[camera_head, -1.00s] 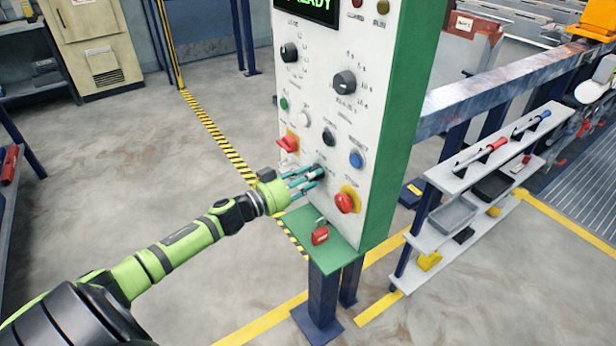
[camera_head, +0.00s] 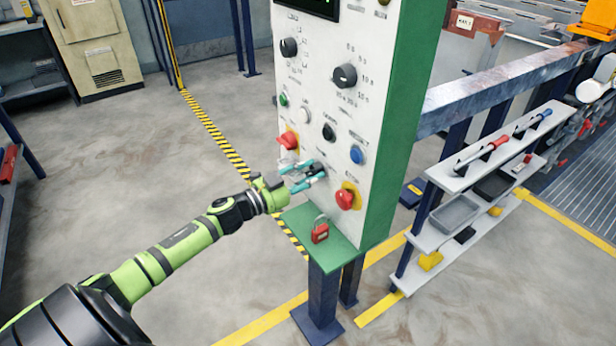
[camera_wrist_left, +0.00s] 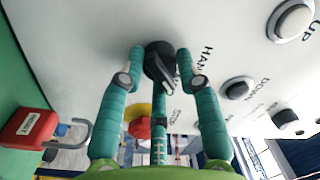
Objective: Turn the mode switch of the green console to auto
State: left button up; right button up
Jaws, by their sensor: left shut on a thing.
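The green console (camera_head: 392,130) has a white front panel full of knobs and buttons. Its mode switch is a small black knob (camera_wrist_left: 158,60) low on the panel, with a HAND label beside it in the left wrist view. My left gripper (camera_head: 318,172) reaches the panel from the left. In the left wrist view its teal fingers (camera_wrist_left: 161,68) are shut on the black knob, one on each side, with a third finger below. The fingers hide most of the knob in the head view. Part of the lettering is covered, and I cannot tell which mode it points to.
A red stop button (camera_head: 345,199) on a yellow plate is close right of the fingers. A red knob (camera_head: 288,140) is above left. A red padlock (camera_head: 320,233) sits on the green ledge below.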

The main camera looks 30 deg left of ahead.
pick_arm(q)
jog(key=shift+o, duration=0.2)
jog(key=m+b, duration=0.1)
jog(key=m, duration=0.2)
jog(key=shift+m, duration=0.3)
jog(key=shift+r+m, duration=0.15)
jog(key=shift+m, duration=0.35)
jog(key=shift+o, duration=0.2)
jog(key=shift+a+r, duration=0.1)
jog(key=shift+a, duration=0.05)
jog(key=o, duration=1.1)
jog(key=shift+c, duration=0.2)
jog(key=shift+f, duration=0.2)
jog(key=shift+s, duration=0.15)
jog(key=v, duration=1.1)
jog(key=shift+s+a, duration=0.25)
jog(key=shift+s, duration=0.05)
